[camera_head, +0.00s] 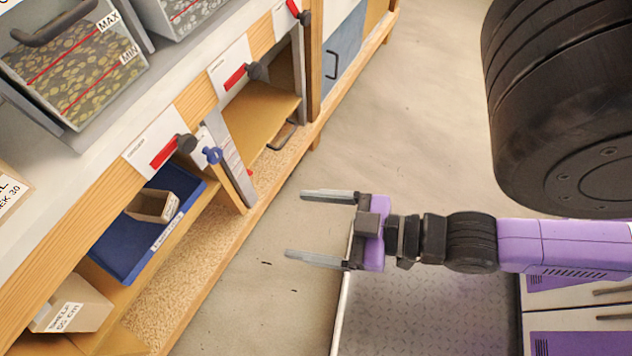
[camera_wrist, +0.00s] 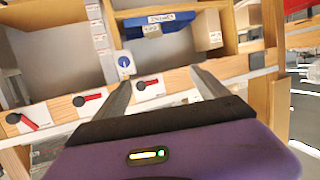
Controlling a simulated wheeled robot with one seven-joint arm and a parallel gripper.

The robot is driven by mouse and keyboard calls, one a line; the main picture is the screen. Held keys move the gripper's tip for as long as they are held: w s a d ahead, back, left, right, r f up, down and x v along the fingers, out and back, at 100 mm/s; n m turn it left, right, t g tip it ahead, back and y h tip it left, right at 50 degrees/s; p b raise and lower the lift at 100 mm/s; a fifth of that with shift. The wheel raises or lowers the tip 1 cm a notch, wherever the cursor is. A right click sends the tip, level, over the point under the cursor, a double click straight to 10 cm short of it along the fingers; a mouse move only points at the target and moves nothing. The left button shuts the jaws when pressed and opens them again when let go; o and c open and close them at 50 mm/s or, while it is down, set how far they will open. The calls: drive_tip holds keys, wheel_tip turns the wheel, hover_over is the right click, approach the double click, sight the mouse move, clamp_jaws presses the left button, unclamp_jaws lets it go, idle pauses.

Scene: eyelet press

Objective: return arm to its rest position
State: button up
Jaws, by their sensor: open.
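My gripper (camera_head: 326,227) is open and empty in the head view. Its two grey fingers are well apart and point left toward the wooden shelf unit, with bare floor beneath them. My purple and black arm (camera_head: 560,245) extends from the right edge. In the wrist view my gripper (camera_wrist: 160,88) shows two spread fingers with nothing between them. The shelf unit fills the view beyond them, and the fingers look apart from it.
The wooden bench (camera_head: 227,125) runs diagonally along the left. A blue tray (camera_head: 117,248) holding a small box sits on its shelf. A cardboard box (camera_head: 72,304) stands lower left. Bins with pellets (camera_head: 75,70) stand on top. Grey floor (camera_head: 420,120) is clear between bench and arm.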

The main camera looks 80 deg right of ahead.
drive_tip(key=shift+s+a+r, duration=0.2)
drive_tip(key=shift+s+r, duration=0.4)
drive_tip(key=shift+r, duration=0.3)
